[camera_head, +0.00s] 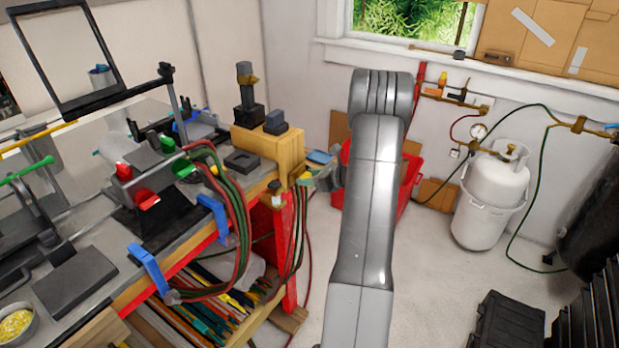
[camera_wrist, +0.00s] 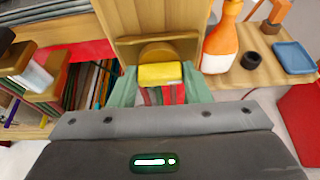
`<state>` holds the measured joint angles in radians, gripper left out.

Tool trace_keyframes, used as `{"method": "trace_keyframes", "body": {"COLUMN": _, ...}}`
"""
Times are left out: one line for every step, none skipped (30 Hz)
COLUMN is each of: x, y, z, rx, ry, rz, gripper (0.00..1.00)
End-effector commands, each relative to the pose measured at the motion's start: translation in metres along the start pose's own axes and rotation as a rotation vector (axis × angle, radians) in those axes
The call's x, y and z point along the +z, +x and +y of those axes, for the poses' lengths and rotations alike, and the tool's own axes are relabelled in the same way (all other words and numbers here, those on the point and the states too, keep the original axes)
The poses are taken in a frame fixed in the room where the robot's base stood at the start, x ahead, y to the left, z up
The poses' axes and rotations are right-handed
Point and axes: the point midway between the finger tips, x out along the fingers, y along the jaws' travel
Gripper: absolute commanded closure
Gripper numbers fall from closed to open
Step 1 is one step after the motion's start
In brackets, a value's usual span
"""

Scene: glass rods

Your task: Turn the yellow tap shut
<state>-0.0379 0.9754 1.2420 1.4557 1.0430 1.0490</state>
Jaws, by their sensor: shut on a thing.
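The yellow tap (camera_wrist: 160,74) sits in front of a round brass part on the wooden bench end in the wrist view. My gripper (camera_wrist: 161,84) has pale green fingers on the left and right sides of the tap and is shut on it. In the head view the tap is a small yellow spot (camera_head: 304,176) at the bench corner, with my gripper (camera_head: 311,181) at it, partly hidden by its own fingers. Red and green hoses (camera_head: 228,205) hang near the bench corner. The tap's exact angle is hard to tell.
An orange and white bottle (camera_wrist: 222,42), a black ring (camera_wrist: 251,60) and a blue tray (camera_wrist: 293,57) stand right of the tap. Blue clamps (camera_head: 150,268) grip the bench edge. A red bin (camera_head: 408,186) stands behind my arm. A white gas cylinder (camera_head: 494,183) stands at the right.

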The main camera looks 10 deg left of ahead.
Motion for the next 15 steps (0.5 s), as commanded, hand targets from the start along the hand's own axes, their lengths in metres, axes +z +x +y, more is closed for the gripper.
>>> {"method": "trace_keyframes", "body": {"x": -0.0004, "y": 0.0000, "z": 0.0003, "rx": 0.000, "ry": 0.001, "rz": 0.000, "gripper": 0.53}}
{"method": "trace_keyframes", "body": {"x": -0.0004, "y": 0.0000, "z": 0.0003, "rx": 0.000, "ry": 0.001, "rz": 0.000, "gripper": 0.47}}
{"method": "trace_keyframes", "body": {"x": -0.0003, "y": 0.0000, "z": 0.0003, "rx": 0.000, "ry": 0.001, "rz": 0.000, "gripper": 0.39}}
{"method": "trace_keyframes", "body": {"x": -0.0002, "y": 0.0000, "z": 0.0002, "rx": 0.000, "ry": 0.001, "rz": 0.000, "gripper": 0.37}}
{"method": "trace_keyframes", "body": {"x": -0.0002, "y": 0.0000, "z": 0.0002, "rx": 0.000, "ry": 0.001, "rz": 0.000, "gripper": 0.37}}
{"method": "trace_keyframes", "body": {"x": -0.0001, "y": 0.0000, "z": 0.0002, "rx": 0.000, "ry": 0.000, "rz": 0.000, "gripper": 0.37}}
{"method": "trace_keyframes", "body": {"x": -0.0001, "y": 0.0000, "z": 0.0002, "rx": 0.000, "ry": 0.000, "rz": 0.000, "gripper": 0.37}}
{"method": "trace_keyframes", "body": {"x": -0.0001, "y": 0.0000, "z": 0.0001, "rx": 0.000, "ry": 0.000, "rz": 0.000, "gripper": 0.37}}
{"method": "trace_keyframes", "body": {"x": 0.0000, "y": 0.0000, "z": 0.0001, "rx": 0.000, "ry": 0.000, "rz": 0.000, "gripper": 0.37}}
{"method": "trace_keyframes", "body": {"x": 0.0000, "y": 0.0000, "z": 0.0001, "rx": 0.000, "ry": 0.000, "rz": 0.000, "gripper": 0.37}}
{"method": "trace_keyframes", "body": {"x": 0.0001, "y": -0.0001, "z": 0.0000, "rx": 0.000, "ry": 0.000, "rz": 0.000, "gripper": 0.37}}
{"method": "trace_keyframes", "body": {"x": 0.0000, "y": -0.0008, "z": -0.0001, "rx": -0.001, "ry": 0.000, "rz": 0.000, "gripper": 0.37}}
{"method": "trace_keyframes", "body": {"x": -0.0001, "y": -0.0018, "z": -0.0002, "rx": -0.001, "ry": 0.000, "rz": 0.000, "gripper": 0.37}}
{"method": "trace_keyframes", "body": {"x": -0.0002, "y": -0.0035, "z": -0.0003, "rx": -0.001, "ry": -0.001, "rz": 0.000, "gripper": 0.37}}
{"method": "trace_keyframes", "body": {"x": -0.0005, "y": -0.0069, "z": -0.0006, "rx": -0.002, "ry": -0.001, "rz": 0.000, "gripper": 0.37}}
